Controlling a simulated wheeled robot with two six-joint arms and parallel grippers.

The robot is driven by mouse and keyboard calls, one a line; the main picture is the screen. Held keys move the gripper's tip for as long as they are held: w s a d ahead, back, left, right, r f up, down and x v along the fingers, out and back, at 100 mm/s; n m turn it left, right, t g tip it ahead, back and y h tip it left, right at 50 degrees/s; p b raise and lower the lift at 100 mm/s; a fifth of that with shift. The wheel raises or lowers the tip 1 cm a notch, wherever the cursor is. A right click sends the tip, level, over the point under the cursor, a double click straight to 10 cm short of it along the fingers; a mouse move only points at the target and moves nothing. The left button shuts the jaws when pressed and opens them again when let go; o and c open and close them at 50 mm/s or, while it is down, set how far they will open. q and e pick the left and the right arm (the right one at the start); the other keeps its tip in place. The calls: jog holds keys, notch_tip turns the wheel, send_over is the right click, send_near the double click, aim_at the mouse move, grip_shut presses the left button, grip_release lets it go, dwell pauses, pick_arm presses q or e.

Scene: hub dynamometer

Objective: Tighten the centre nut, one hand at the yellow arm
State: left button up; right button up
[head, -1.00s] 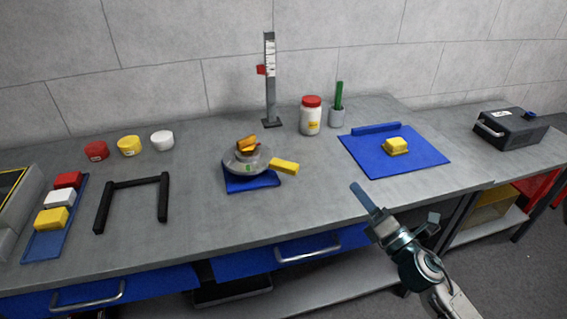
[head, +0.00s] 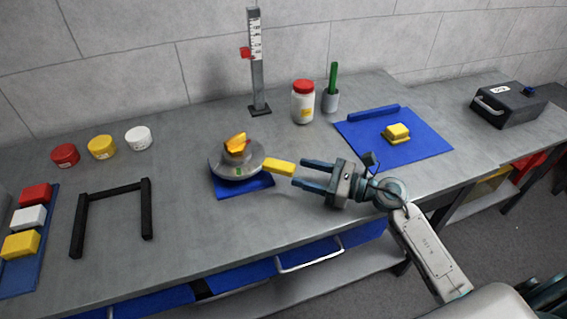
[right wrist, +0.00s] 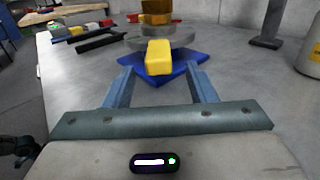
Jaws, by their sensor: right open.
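The hub dynamometer (head: 226,168) is a grey round disc on a blue base mat (head: 245,189) in the middle of the bench. An orange-yellow centre nut (head: 236,143) stands on top of it. The yellow arm (head: 279,167) sticks out from the disc to the right. My right gripper (head: 301,174) is open and empty, its fingers pointing at the end of the yellow arm. In the right wrist view the yellow arm (right wrist: 158,57) lies ahead, between and just beyond the two fingertips (right wrist: 161,72).
A black frame (head: 112,190) lies left of the hub. Coloured blocks (head: 29,217) and small tubs (head: 102,147) are further left. A ruler post (head: 256,65), a red-lidded jar (head: 303,103) and a cup (head: 330,100) stand behind. A blue mat (head: 425,146) with a yellow block is right.

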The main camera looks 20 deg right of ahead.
aim_at(295, 171)
pick_arm(q)
jog(key=shift+s+a+f+p, duration=0.1)
jog(key=shift+s+f+p, duration=0.15)
jog(key=shift+s+f, duration=0.4)
jog(key=shift+s+a+f+p, duration=0.1)
jog(key=shift+s+f+p, duration=0.25)
jog(key=shift+s, duration=0.55)
jog(key=shift+s+a+f+p, duration=0.1)
jog(key=shift+s+f+p, duration=0.1)
jog(key=shift+s+f, duration=0.45)
pick_arm(e)
jog(key=shift+x, duration=2.95)
pick_arm(q)
jog(key=shift+s+r, duration=0.15)
pick_arm(e)
grip_shut()
pick_arm(q)
jog(key=shift+d, duration=0.1)
